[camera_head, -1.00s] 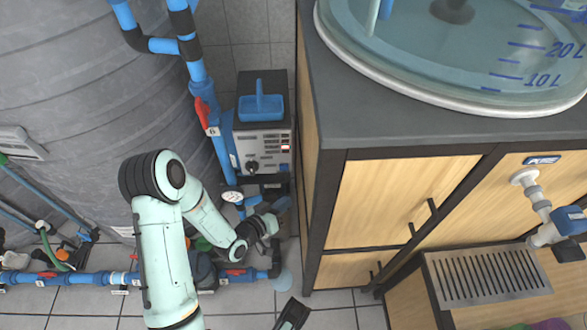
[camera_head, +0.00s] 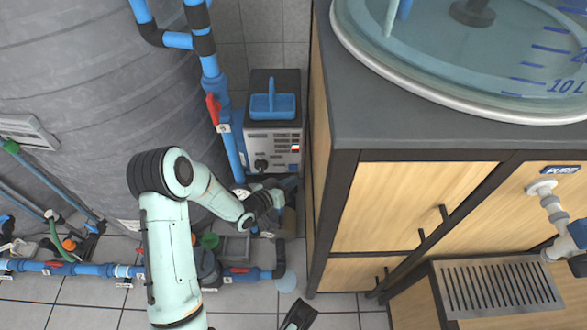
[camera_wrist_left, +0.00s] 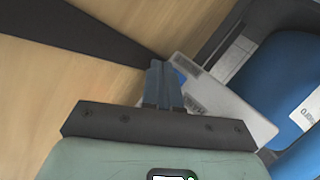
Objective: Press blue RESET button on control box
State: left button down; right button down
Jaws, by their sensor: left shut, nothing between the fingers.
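The control box (camera_head: 287,137) stands on the floor between the grey tank and the wooden cabinet, with a pale front panel, a black knob and a small display. My left gripper (camera_head: 290,184) is just below that front panel. In the left wrist view the left gripper (camera_wrist_left: 162,66) is shut and empty, its fingertips close to a pale panel (camera_wrist_left: 235,115). A small blue patch (camera_wrist_left: 180,77) shows right beside the fingertips, partly hidden; I cannot tell whether it is the RESET button or whether they touch. A dark and mint part, probably my right gripper (camera_head: 298,314), shows at the bottom edge.
The wooden cabinet (camera_head: 410,205) rises close on the right of the box. A blue pipe with a red valve handle (camera_head: 213,108) runs close on the left. More pipes lie along the floor.

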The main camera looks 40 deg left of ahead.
pick_arm(q)
jog(key=shift+w+a, duration=0.35)
jog(key=shift+w, duration=0.1)
dwell(1.8)
jog(key=shift+w+a, duration=0.25)
jog(key=shift+w, duration=0.1)
jog(key=shift+w+a, duration=0.3)
dwell(0.6)
dwell(0.3)
jog(key=shift+s+d+p, duration=0.3)
jog(key=shift+s+d, duration=0.25)
jog(key=shift+s, duration=0.1)
